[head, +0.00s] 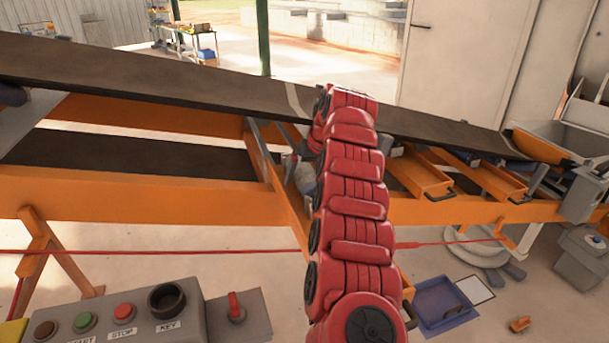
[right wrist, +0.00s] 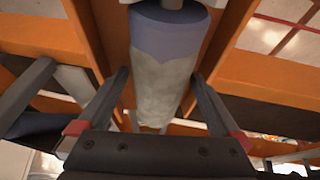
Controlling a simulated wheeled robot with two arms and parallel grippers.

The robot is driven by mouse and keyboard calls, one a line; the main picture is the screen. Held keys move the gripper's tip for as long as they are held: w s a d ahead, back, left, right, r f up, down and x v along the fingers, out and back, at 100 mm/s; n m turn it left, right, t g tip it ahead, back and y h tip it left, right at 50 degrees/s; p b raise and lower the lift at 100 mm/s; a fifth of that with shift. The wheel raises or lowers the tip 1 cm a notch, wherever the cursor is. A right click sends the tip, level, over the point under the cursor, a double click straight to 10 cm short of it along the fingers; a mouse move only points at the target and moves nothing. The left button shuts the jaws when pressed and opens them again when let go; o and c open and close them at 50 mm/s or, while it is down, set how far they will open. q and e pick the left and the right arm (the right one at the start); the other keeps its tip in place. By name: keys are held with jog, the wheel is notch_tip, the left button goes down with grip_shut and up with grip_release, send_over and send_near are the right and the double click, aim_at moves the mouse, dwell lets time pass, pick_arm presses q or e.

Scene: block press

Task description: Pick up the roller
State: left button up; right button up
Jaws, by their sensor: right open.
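The roller (right wrist: 165,75), a grey cylinder with a blue band at its near end, fills the upper middle of the right wrist view. It sits in the orange frame under the conveyor. My right gripper (right wrist: 159,76) is open, with one dark finger on each side of the roller. I cannot tell whether the fingers touch it. In the head view my red right arm reaches over to the conveyor, and its gripper is mostly hidden. A small grey and blue shape beside the arm may be part of the roller. My left gripper is not in view.
The dark conveyor belt (head: 180,85) runs above the orange frame (head: 130,195). A red cord (head: 150,252) crosses in front. A control box (head: 130,315) with buttons stands at the lower left. A blue tray (head: 440,302) and an orange item (head: 520,324) lie on the floor at right.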

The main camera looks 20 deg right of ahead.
jog(key=shift+c, duration=0.3)
grip_shut()
jog(key=shift+r, duration=0.1)
dwell(0.4)
